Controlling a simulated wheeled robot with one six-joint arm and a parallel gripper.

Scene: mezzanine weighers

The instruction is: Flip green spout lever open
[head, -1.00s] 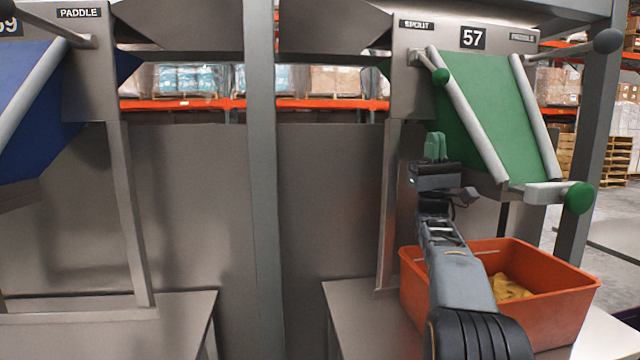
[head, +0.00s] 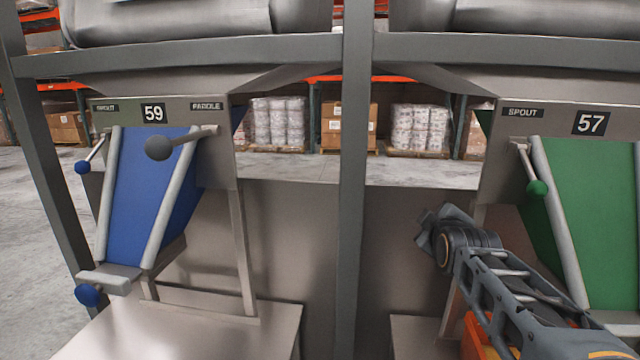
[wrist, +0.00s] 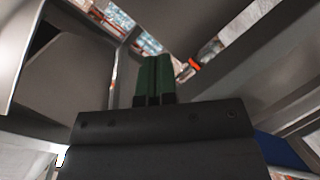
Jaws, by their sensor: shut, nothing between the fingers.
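The green spout lever (head: 537,187) is a short pale rod with a green ball knob, under the SPOUT label on the station marked 57. It hangs down at the left edge of the green chute (head: 592,215). My gripper (wrist: 153,80) shows in the wrist view with its two green fingers together and nothing between them. In the head view, my gripper end is left of and below the green knob, apart from it. Its fingers are hard to make out there. The lever does not show in the wrist view.
Station 59 at left has a blue chute (head: 150,200), a blue-knobbed spout lever (head: 83,167) and a grey-knobbed paddle lever (head: 160,147). A grey post (head: 352,180) stands between stations. An orange bin (head: 480,340) is partly hidden below my arm.

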